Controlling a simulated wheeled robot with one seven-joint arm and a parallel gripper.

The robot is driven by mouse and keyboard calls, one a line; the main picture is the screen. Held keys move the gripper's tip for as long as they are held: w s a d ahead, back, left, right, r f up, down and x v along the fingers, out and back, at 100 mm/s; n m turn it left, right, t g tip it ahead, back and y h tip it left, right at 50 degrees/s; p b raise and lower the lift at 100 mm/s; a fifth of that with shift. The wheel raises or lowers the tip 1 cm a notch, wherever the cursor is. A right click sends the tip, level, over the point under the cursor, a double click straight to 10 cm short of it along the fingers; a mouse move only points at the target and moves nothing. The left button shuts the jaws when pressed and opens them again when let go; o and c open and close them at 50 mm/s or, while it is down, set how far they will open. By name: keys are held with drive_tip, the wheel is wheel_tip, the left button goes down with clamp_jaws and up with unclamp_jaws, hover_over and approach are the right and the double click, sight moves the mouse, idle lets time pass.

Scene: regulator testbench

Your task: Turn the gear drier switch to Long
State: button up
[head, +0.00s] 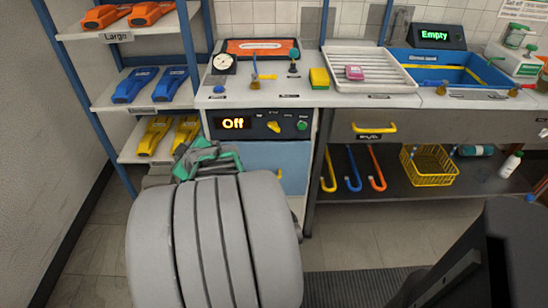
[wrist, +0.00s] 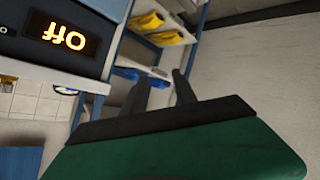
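The gear drier's dark panel (head: 260,124) is at the front of the left counter, above a light blue door (head: 278,160). Its display (head: 233,124) reads "Off" in orange. A yellow switch knob (head: 273,127) sits right of the display, with small labels around it too small to read. A green button (head: 302,126) is at the panel's right end. In the wrist view the display (wrist: 68,42) appears upside down at upper left; the knob is out of view. My gripper (wrist: 160,80) has its two dark fingers apart and empty, left of and below the panel in the head view.
Shelves at left hold orange (head: 152,13), blue (head: 170,80) and yellow (head: 187,132) items. The counter holds a gauge (head: 223,63), a white tray (head: 378,72) and a blue sink (head: 445,68). Hooks and a yellow basket (head: 431,166) are below.

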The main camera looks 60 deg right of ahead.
drive_tip(key=s+d+f+m+h+b, duration=0.1)
drive_tip(key=s+d+f+h+b, duration=0.15)
drive_tip(key=d, duration=0.25)
drive_tip(key=s+d+f+h+b, duration=0.1)
drive_tip(key=s+d+f, duration=0.2)
drive_tip(key=s+d, duration=0.15)
drive_tip(key=m+g+h+b, duration=0.2)
drive_tip(key=g+h+b, duration=0.15)
drive_tip(key=h, duration=0.25)
approach(274, 130)
drive_tip(key=d+f, duration=0.1)
drive_tip(key=d, duration=0.1)
drive_tip(key=shift+t, duration=0.55)
drive_tip(key=x, duration=0.7)
drive_tip(key=shift+w+r, duration=0.2)
drive_tip(key=shift+r, duration=0.15)
drive_tip(key=shift+w+d, duration=0.1)
drive_tip(key=shift+d, duration=0.15)
drive_tip(key=shift+c, duration=0.4)
clamp_jaws()
